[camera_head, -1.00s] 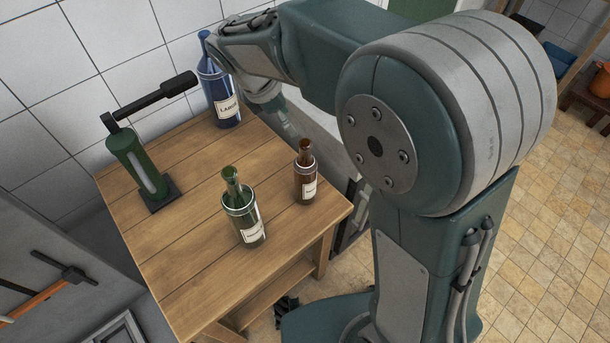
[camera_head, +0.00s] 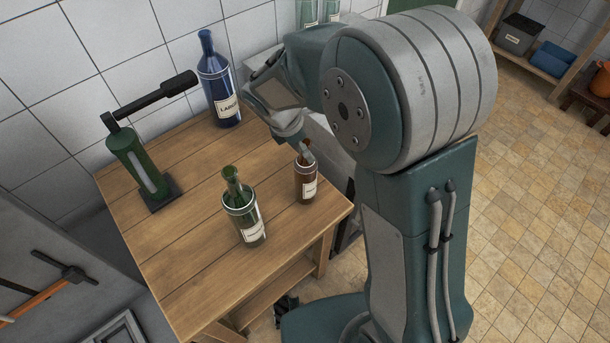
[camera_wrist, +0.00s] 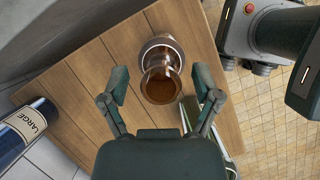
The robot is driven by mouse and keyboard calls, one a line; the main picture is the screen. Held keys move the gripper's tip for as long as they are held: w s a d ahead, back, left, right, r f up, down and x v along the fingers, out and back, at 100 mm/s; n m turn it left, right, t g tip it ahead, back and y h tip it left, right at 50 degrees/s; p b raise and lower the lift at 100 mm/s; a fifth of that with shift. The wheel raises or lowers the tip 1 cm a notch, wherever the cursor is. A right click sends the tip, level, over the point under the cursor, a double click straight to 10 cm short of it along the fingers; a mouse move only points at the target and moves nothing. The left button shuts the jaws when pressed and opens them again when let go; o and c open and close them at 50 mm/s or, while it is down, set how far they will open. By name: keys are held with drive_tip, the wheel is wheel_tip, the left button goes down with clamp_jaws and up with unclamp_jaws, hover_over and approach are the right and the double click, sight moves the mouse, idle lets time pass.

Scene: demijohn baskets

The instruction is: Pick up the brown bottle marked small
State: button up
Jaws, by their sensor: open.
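The brown bottle (camera_head: 305,184) stands upright on the wooden table near its right corner. It has a pale label, too small to read here, and a metal band. In the wrist view the brown bottle (camera_wrist: 161,72) shows from above, its open mouth between my fingers. My gripper (camera_wrist: 161,90) is open, with one finger on each side of the bottle and gaps to both. In the head view my gripper (camera_head: 303,150) is at the bottle's neck, coming from the upper left and partly covering its top. Whether it touches is not clear.
A blue bottle (camera_head: 219,85) marked large stands at the back. A green corking tool (camera_head: 135,165) with a black lever stands at the table's left. The table's middle (camera_head: 205,160) is clear.

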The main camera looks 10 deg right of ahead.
clamp_jaws()
wheel_tip(320, 180, up, 10)
idle(0.6)
drive_tip(key=shift+r, duration=0.1)
